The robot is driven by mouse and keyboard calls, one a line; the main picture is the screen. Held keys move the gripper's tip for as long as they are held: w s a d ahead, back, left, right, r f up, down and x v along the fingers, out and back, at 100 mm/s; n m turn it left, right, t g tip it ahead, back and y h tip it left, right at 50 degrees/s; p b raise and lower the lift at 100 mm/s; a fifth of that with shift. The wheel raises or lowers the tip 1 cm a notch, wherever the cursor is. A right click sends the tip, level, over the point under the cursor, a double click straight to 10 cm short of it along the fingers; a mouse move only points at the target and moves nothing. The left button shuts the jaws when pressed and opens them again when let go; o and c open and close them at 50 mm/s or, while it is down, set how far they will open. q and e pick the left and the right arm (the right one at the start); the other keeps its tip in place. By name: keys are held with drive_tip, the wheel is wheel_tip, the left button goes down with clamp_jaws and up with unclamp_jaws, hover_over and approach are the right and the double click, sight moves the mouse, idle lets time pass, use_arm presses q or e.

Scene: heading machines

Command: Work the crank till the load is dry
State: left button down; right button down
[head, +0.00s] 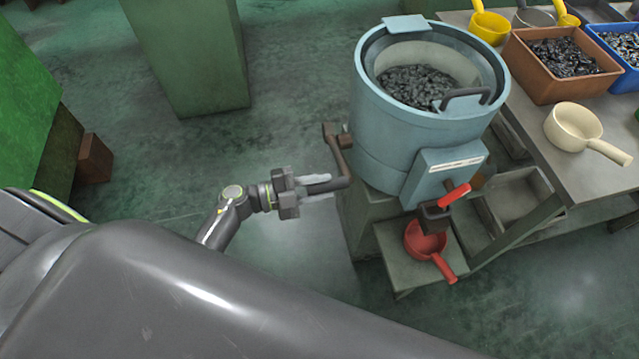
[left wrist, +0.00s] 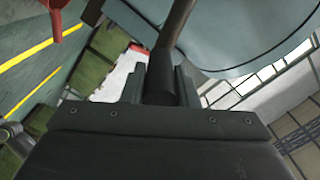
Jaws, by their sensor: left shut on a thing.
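A blue-grey round drum machine (head: 385,140) stands on a stand in the head view. Its open top shows a dark load (head: 418,86) of small pieces inside. A brown crank (head: 342,160) sticks out from the drum's left side, its arm hanging down. My left gripper (head: 318,184) is shut on the crank's handle at its lower end. In the left wrist view the dark crank (left wrist: 172,40) runs up from between the jaws, with the drum (left wrist: 240,30) behind it. My right gripper is not in view.
A red scoop (head: 426,240) sits below a red-handled outlet (head: 452,196) at the drum's front. A bench at right holds a brown bin (head: 560,68) of dark pieces, a blue bin (head: 612,42) and a cream scoop (head: 574,127). Open floor lies left of the drum.

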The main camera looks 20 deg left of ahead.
use_arm(q)
drive_tip(key=c, duration=1.1)
unclamp_jaws()
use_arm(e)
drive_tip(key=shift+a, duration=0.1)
use_arm(q)
drive_tip(key=b+v, duration=0.2)
drive_tip(key=v, duration=1.5)
drive_tip(key=shift+s+a, duration=0.2)
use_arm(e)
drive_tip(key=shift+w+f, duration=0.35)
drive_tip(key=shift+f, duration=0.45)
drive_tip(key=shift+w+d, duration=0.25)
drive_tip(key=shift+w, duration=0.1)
